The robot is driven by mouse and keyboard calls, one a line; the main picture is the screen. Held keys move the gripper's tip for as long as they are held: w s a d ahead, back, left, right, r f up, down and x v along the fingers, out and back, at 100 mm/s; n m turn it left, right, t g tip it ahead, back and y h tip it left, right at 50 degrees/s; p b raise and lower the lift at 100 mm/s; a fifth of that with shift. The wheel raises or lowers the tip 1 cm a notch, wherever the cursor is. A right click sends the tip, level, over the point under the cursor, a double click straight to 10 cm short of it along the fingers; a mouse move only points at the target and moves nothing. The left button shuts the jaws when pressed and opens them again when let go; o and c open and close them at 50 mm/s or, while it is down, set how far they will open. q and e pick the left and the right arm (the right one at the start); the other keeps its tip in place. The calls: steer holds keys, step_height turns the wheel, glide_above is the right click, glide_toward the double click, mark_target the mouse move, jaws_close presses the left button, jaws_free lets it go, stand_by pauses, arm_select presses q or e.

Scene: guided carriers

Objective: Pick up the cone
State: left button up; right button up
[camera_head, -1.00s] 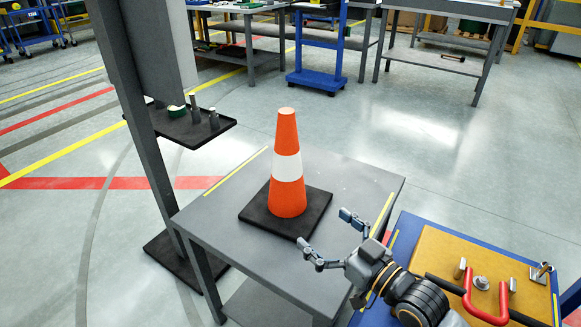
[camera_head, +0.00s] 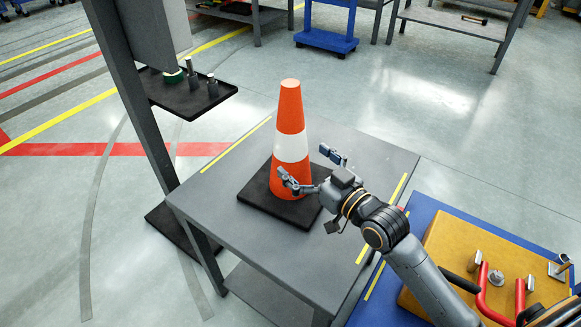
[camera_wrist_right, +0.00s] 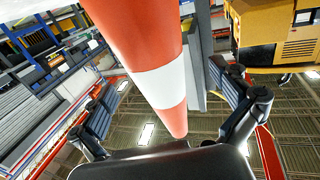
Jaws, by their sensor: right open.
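An orange cone (camera_head: 290,137) with a white band and a black square base (camera_head: 254,191) stands upright on a grey table (camera_head: 240,222). My right gripper (camera_head: 311,164) is open, with its fingers reaching toward the lower part of the cone from the right. One finger overlaps the cone's front in the head view and the other is beside its right side. In the right wrist view the cone (camera_wrist_right: 135,40) lies between the two spread fingers (camera_wrist_right: 168,105). I cannot tell whether they touch it. My left gripper is not in view.
A blue cart (camera_head: 412,221) at the lower right carries a tan board (camera_head: 465,240) with metal parts and red handles. A dark post with a small shelf (camera_head: 190,103) stands at the table's left. The tabletop around the base is clear.

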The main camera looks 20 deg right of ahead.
mark_target(291, 148)
steer(key=shift+w+a, duration=0.1)
steer(key=shift+w, duration=0.15)
steer(key=x, duration=0.3)
steer(key=b+x, duration=0.1)
steer(key=shift+w+d+f, duration=0.25)
steer(key=shift+w+f, duration=0.05)
steer(key=shift+f, duration=0.05)
steer(key=shift+w+a, duration=0.15)
steer(key=shift+w, duration=0.1)
steer(key=c, duration=1.9)
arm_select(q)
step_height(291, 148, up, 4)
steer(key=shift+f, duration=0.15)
arm_select(e)
steer(key=shift+o, duration=0.2)
steer(key=shift+r, duration=0.2)
